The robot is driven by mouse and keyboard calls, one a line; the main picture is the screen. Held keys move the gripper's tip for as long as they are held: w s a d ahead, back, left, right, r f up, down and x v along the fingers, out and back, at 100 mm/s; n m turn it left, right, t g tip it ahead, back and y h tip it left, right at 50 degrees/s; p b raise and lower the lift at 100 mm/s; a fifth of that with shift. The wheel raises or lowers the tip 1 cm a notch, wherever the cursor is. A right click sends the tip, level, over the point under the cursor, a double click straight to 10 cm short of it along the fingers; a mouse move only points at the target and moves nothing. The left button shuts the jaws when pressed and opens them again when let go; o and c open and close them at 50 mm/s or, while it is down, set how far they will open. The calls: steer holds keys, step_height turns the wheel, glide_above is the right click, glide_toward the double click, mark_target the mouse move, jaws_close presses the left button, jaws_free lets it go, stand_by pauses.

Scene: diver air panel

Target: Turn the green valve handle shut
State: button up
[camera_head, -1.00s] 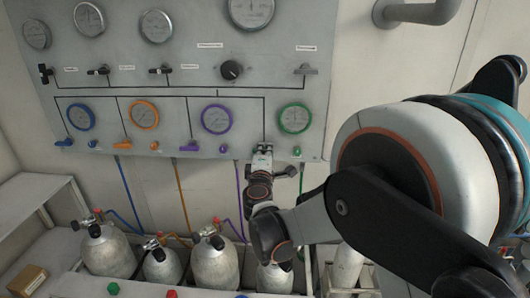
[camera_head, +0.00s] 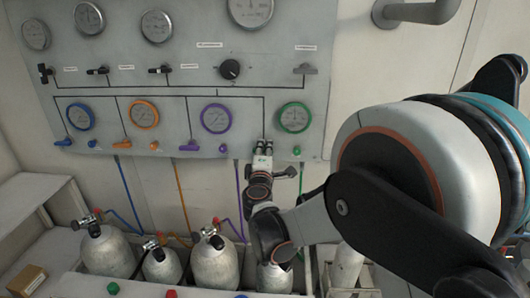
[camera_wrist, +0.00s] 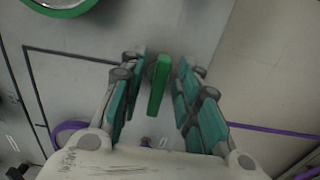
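The green valve handle (camera_wrist: 157,86) shows in the wrist view as a narrow green lever between the two fingers of my gripper (camera_wrist: 158,88). The fingers stand apart with a visible gap on both sides of the lever, so my gripper is open around it and not clamped. In the head view my gripper (camera_head: 264,148) is at the lower right of the panel, just below the green-ringed gauge (camera_head: 294,118). There the gripper hides the handle.
The grey panel (camera_head: 190,72) carries blue, orange and purple gauges and a purple handle (camera_head: 189,146) left of my gripper. A green knob (camera_head: 297,151) sits close on the right. Several air cylinders (camera_head: 214,262) stand below the panel.

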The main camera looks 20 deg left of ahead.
steer(key=v, duration=1.2)
steer(key=shift+w+d+r, duration=0.1)
steer(key=shift+w+d, duration=0.05)
